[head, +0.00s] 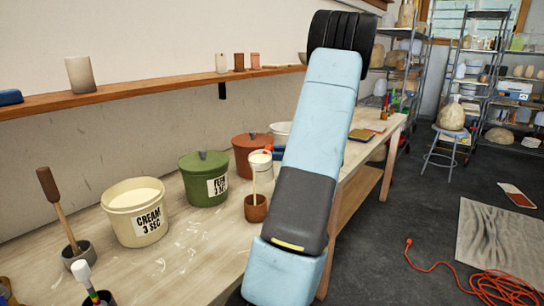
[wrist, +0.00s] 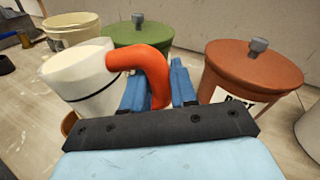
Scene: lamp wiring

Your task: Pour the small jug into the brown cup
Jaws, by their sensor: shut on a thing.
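The small jug (head: 260,160) is white with an orange handle, held above the bench. In the wrist view the jug (wrist: 82,80) leans to the left. My gripper (wrist: 160,78) is shut on its orange handle, with a blue finger on each side. The brown cup (head: 255,212) stands on the bench below the jug. A thin cream-coloured strip, which looks like a stream, runs from the jug down to the cup. In the wrist view only a bit of the cup (wrist: 68,123) shows under the jug. The cup's inside is hidden.
A cream bucket (head: 137,226), a green lidded bucket (head: 204,190) and a brown-red lidded bucket (head: 248,140) stand behind and left of the cup. A pot with a wooden-handled tool (head: 76,250) is at left. Bare bench lies in front of the buckets.

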